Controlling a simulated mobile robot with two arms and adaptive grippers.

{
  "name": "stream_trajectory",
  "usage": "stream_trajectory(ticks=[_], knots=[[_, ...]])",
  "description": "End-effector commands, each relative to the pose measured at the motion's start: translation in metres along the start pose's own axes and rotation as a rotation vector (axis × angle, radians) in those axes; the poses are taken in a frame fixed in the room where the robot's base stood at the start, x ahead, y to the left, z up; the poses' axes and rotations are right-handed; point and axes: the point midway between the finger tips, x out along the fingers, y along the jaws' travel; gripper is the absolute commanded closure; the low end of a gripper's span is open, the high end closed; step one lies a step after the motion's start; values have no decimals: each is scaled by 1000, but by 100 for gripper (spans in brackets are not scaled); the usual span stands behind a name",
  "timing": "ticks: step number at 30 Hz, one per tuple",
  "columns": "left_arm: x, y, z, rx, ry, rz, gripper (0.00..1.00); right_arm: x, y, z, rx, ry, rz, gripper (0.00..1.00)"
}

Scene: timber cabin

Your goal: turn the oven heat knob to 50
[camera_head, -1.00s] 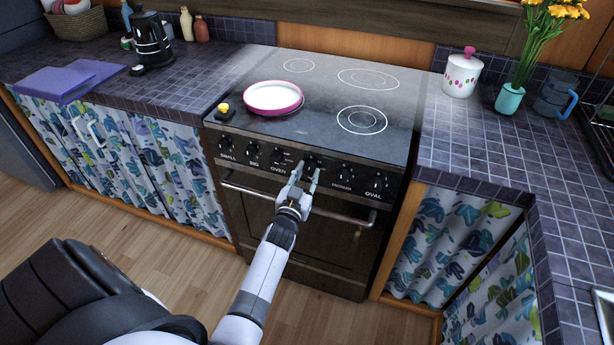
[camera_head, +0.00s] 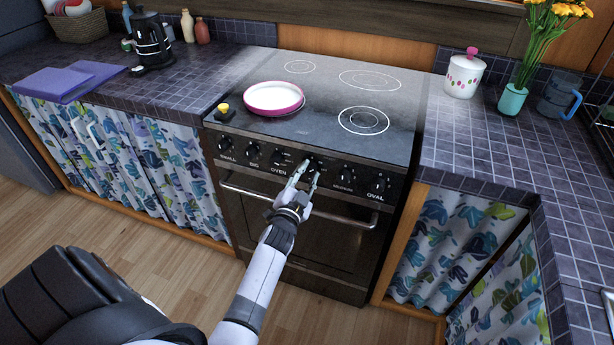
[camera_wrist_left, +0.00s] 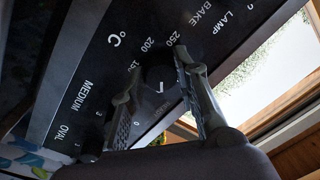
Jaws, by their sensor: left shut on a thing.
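The oven heat knob (camera_wrist_left: 158,82) is a dark round knob with a white mark on the black front panel of the oven (camera_head: 300,255). In the left wrist view, printed numbers including 150 and 200 and a °C sign surround it. My left gripper (camera_head: 306,176) is at this knob on the panel, between the OVEN knob and the MEDIUM knob. Its fingers (camera_wrist_left: 155,76) stand on either side of the knob and are shut on it. The fingers partly hide the knob and its scale. My right gripper is not in view.
A yellow-topped timer-like item (camera_head: 224,110) and a pink-rimmed white pan (camera_head: 273,98) sit on the stovetop (camera_head: 330,115). The oven door handle (camera_head: 345,214) runs below the panel. Other knobs, such as the OVAL knob (camera_head: 378,185), flank the gripper. Wooden floor (camera_head: 150,250) is clear in front.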

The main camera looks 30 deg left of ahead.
Motion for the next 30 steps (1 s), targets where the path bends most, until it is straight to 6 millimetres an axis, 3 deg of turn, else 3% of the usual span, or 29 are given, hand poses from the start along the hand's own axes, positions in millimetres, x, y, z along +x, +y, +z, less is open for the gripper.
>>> stream_trajectory(ticks=[12,13,21,30], knots=[[0,0,-1,7,2,0,100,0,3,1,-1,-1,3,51],[0,0,-1,6,2,0,70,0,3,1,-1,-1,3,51],[0,0,-1,6,1,0,52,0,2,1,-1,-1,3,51],[-1,0,0,5,0,0,51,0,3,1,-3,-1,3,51]])
